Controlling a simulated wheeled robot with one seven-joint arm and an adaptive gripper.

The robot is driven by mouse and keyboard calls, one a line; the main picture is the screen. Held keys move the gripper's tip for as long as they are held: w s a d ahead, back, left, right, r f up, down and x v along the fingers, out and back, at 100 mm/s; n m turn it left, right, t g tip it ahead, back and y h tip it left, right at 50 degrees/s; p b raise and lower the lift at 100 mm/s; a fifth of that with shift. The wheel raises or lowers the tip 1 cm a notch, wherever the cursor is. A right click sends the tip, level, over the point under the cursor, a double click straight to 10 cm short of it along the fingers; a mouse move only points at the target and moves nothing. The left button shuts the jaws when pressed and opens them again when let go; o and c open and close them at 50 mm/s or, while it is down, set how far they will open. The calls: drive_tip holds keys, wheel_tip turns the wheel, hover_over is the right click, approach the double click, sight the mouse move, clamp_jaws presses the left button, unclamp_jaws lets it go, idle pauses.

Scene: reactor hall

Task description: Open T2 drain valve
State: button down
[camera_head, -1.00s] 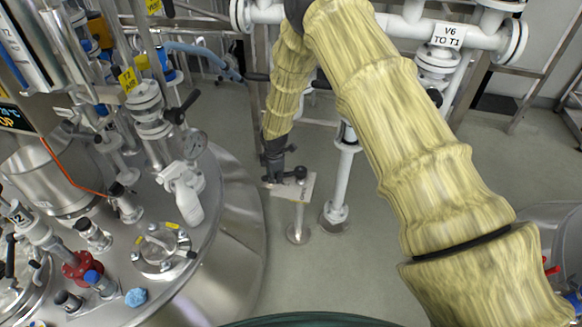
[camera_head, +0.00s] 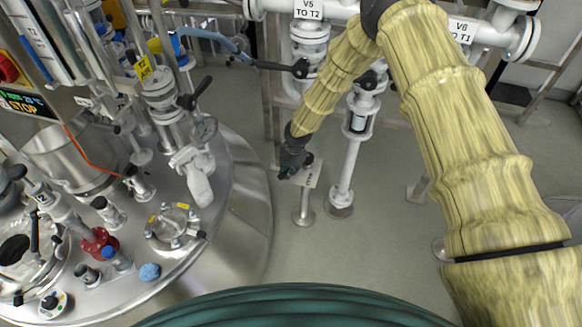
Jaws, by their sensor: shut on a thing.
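A short post (camera_head: 304,205) stands on the floor to the right of the large steel tank. It carries a small pale plate (camera_head: 312,176) with marks too small to read. I cannot confirm that this is the T2 drain valve. My gripper (camera_head: 287,175), dark and small in the view, is at the top of this post, just left of the plate. It is shut on a dark handle there, which my fingers mostly hide. A dark knob (camera_head: 307,158) shows just right of the gripper. My sleeved yellow arm reaches down to it from the upper right.
A white pipe stand (camera_head: 348,165) rises close right of the post. Pipes labelled V5 TO T2 (camera_head: 308,10) and V6 TO T1 run behind. Grey floor (camera_head: 350,250) is clear in front.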

drive_tip(key=shift+s+a, duration=0.1)
drive_tip(key=shift+s, duration=0.05)
drive_tip(key=c, duration=1.3)
unclamp_jaws()
drive_tip(key=shift+r, duration=0.1)
wheel_tip(320, 180, up, 12)
drive_tip(key=s+d, duration=0.1)
drive_tip(key=shift+s+d+f, duration=0.25)
drive_tip(key=shift+s+d, duration=0.05)
drive_tip(key=shift+s, duration=0.05)
